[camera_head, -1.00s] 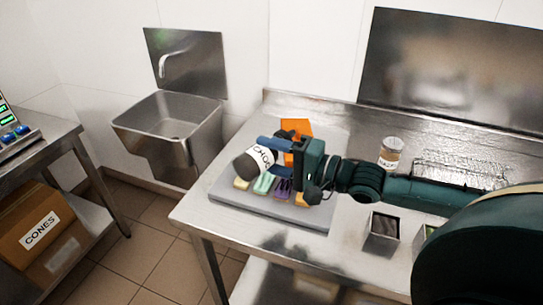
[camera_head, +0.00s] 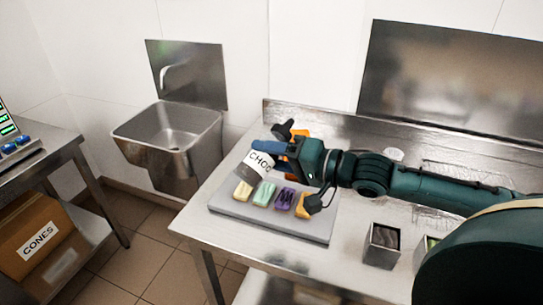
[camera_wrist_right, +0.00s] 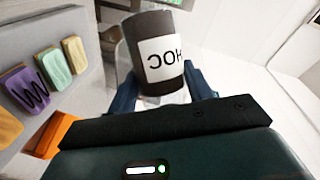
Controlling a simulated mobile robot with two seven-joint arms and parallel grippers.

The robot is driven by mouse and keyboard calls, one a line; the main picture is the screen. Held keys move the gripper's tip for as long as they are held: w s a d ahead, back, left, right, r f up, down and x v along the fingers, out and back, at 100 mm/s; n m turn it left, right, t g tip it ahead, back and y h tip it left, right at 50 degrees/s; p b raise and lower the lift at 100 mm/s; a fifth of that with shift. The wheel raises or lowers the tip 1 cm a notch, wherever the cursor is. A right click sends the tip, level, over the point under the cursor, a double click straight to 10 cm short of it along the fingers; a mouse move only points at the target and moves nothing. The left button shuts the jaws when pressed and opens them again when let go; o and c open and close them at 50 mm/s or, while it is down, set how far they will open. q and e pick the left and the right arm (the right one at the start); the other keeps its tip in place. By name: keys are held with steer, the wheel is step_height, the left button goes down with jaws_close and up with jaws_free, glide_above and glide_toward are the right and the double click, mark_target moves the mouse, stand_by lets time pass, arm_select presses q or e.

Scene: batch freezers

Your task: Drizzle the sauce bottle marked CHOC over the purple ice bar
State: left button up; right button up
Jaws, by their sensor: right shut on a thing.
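The sauce bottle marked CHOC (camera_head: 258,163) is dark with a white label. It is tilted in the head view, above the left back part of the grey board (camera_head: 270,223). In the right wrist view the bottle (camera_wrist_right: 158,55) shows between the fingers, its lettering upside down. My right gripper (camera_head: 277,151) is shut on it. The purple ice bar (camera_head: 285,198) lies on the board, in front and to the right of the bottle. Dark zigzag lines cross its top, clear in the right wrist view (camera_wrist_right: 25,88). My left gripper is not in view.
Yellow (camera_head: 243,190), mint (camera_head: 264,193) and orange (camera_head: 302,206) bars lie beside the purple one. An orange block (camera_head: 299,133) is partly hidden behind my gripper. A metal container (camera_head: 383,245) stands right of the board. A sink (camera_head: 170,130) is at the left.

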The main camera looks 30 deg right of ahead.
mark_target(272, 138)
steer(key=shift+r+n+h, duration=0.8)
steer(key=shift+r+n, duration=0.45)
steer(key=shift+n, duration=0.55)
steer(key=shift+r+n, duration=0.15)
steer(key=shift+n, duration=0.15)
steer(key=n+h, duration=0.1)
steer(key=n, duration=0.1)
steer(key=r+n, duration=0.1)
steer(key=shift+r+n+h, duration=0.15)
steer(key=shift+n+h, duration=0.25)
steer(key=shift+r+n+h, duration=0.2)
steer(key=shift+n+h, duration=0.4)
steer(key=shift+n, duration=0.4)
